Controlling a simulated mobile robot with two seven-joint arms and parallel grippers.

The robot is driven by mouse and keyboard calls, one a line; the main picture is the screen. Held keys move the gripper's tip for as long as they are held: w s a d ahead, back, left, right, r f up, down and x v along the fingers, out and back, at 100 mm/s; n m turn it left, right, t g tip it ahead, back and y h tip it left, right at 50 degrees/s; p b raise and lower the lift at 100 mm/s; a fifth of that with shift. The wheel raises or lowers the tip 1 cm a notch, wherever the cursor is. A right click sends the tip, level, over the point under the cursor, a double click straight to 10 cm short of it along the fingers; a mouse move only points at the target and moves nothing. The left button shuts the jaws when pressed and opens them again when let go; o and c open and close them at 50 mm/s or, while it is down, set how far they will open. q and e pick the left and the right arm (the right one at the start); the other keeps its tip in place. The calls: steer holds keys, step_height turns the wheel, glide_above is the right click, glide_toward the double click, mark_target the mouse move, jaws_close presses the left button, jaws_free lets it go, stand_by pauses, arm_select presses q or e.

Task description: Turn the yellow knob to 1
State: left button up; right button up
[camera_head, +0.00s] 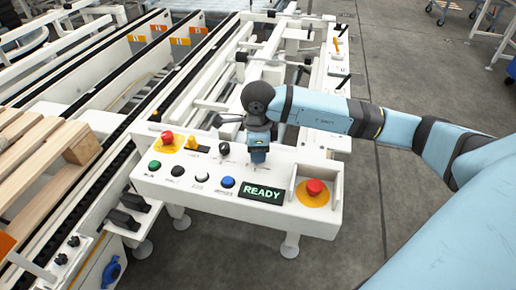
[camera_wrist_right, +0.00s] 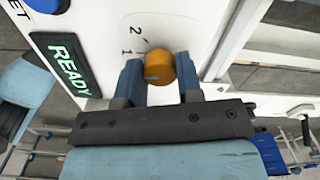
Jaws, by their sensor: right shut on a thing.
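The yellow knob (camera_wrist_right: 160,68) sits on the white control panel (camera_head: 218,197), near the green READY display (camera_head: 263,191). My right gripper (camera_head: 258,157) reaches down onto the panel just above that display and hides the knob in the head view. In the right wrist view, the two blue fingers of my right gripper (camera_wrist_right: 159,82) are on either side of the knob, shut on it. The printed numbers 1 and 2 stand beside the knob at its upper left. A small grey mark shows on the knob's left side. My left gripper is not in view.
A red emergency button (camera_head: 315,187) is at the panel's right end and another (camera_head: 167,138) at its left. A row of push buttons, including a blue one (camera_head: 228,183), lies along the panel's front. Conveyor rails (camera_head: 165,75) run behind. Open grey floor (camera_head: 420,60) lies right.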

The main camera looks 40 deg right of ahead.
steer(key=shift+m, duration=0.5)
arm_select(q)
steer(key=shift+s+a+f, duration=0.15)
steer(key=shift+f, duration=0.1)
arm_select(e)
steer(key=shift+m, duration=0.3)
steer(key=o, duration=0.9)
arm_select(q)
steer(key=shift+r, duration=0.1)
arm_select(e)
steer(key=shift+o, duration=0.2)
arm_select(q)
steer(key=p, duration=0.2)
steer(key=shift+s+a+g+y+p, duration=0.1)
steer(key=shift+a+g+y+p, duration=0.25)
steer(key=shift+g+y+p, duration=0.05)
arm_select(e)
step_height(320, 180, up, 14)
